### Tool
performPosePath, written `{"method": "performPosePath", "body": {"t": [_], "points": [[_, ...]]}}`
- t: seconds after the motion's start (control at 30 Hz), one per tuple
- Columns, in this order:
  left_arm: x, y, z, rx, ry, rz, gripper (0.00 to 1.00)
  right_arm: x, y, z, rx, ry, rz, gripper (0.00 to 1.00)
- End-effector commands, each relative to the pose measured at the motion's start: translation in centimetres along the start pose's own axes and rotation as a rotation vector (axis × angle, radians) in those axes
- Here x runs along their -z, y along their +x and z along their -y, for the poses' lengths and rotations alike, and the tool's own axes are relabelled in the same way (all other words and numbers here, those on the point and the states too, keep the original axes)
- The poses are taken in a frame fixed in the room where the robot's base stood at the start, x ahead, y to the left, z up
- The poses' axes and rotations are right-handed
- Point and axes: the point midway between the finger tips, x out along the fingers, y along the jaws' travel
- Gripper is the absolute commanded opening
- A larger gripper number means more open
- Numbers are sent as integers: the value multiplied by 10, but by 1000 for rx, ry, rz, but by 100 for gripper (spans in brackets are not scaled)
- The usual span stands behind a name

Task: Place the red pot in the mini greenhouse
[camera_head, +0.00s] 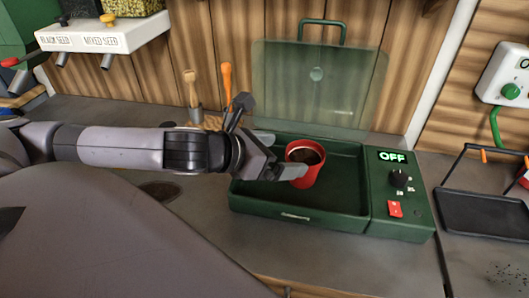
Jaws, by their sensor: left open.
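The red pot (307,174) stands upright with dark soil in it, within the outline of the mini greenhouse's green base tray (255,198). It appears to rest on the tray floor, though its lower left is partly covered by my finger. The greenhouse's clear lid (345,90) is raised at the back. Its panel (398,222) reads OFF, with a black knob and a red switch. My left gripper (268,140) is open at the pot's left; one fingertip overlaps the pot's left side, and I cannot tell whether it touches. My right gripper is not in view.
A black tray with a handle (485,212) stands right of the greenhouse. Seed dispensers (105,35) hang at the upper left. Orange- and wood-handled tools (227,80) stand behind my gripper. The bench (190,235) in front is mostly clear.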

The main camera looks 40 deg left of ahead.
Motion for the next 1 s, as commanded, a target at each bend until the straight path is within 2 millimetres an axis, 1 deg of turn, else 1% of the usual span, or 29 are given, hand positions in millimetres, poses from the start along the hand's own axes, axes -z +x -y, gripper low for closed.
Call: {"method": "performPosePath", "body": {"t": [0.03,0.2,0.4,0.6,1.0], "points": [[1,-6,0,0,5,-2,100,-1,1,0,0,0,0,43],[1,-22,-1,-4,3,-1,100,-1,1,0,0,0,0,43],[0,-34,0,0,2,-1,100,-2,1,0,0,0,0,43],[0,-38,1,3,1,0,100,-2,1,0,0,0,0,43],[0,-38,1,3,0,0,100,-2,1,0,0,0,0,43]]}}
